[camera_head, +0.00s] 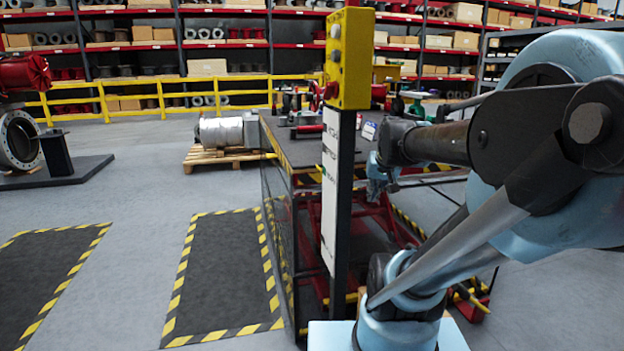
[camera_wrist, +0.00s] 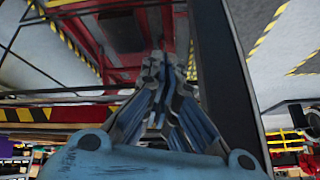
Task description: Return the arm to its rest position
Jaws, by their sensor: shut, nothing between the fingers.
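My arm (camera_head: 570,150) fills the right side of the head view, folded, with its blue and dark links close to the camera. My gripper (camera_wrist: 155,65) shows in the wrist view with its fingers together and nothing held between them. It is partly hidden in the head view, where only a blue part shows beside the post. In the wrist view a red metal structure lies beyond the fingertips, with a dark post just to the right. I cannot tell the exact gap to either.
A yellow control box (camera_head: 350,58) tops a dark post in front of a workbench (camera_head: 283,155). Yellow-black hatched floor mats (camera_head: 225,275) lie to the left. A wooden pallet (camera_head: 222,157) carries a metal cylinder. Yellow railing (camera_head: 160,97) and shelves stand behind. Grey floor is open at left.

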